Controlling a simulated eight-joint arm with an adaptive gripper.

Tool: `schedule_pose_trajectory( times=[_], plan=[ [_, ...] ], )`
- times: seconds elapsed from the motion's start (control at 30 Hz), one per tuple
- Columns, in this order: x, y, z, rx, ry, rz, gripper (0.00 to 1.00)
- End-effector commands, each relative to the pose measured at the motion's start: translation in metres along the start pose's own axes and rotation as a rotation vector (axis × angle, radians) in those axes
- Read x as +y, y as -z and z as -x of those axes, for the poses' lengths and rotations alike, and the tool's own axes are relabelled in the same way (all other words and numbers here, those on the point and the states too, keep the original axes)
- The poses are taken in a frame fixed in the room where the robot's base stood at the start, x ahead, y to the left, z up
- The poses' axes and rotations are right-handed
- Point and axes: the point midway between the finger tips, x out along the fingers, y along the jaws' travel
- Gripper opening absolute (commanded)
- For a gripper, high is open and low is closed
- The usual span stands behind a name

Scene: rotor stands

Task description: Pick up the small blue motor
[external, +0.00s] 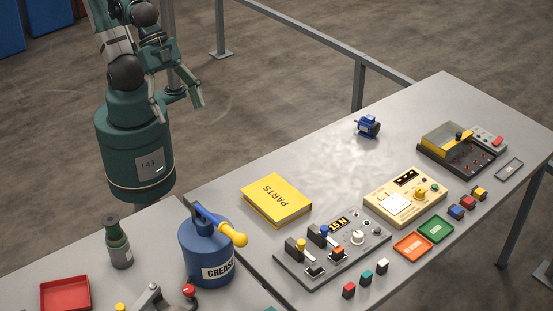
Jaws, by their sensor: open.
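The small blue motor (368,126) sits on the grey table toward its far edge, in the external view. It has a dark end on its right side and stands apart from other objects. My gripper (178,111) is at the upper left, beyond the table's far edge and well to the left of the motor. Its fingers are spread open with nothing between them.
A yellow parts book (276,199) lies left of the motor. A grey control panel (333,246), a cream meter (405,195) and a black-and-yellow device (455,147) stand nearer the front and right. A blue grease can (207,253) stands at left. The table around the motor is clear.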

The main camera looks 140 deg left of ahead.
Motion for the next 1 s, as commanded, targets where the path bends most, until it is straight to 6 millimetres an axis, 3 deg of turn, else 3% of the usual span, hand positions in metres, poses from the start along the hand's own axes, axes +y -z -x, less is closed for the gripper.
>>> schedule_pose_trajectory(
  times=[0.37,1.0],
  plan=[
    [-0.022,0.024,-0.004,-0.034,0.027,0.080,0.69],
    [-0.117,0.098,-0.030,-0.150,0.117,0.376,0.69]
  ],
)
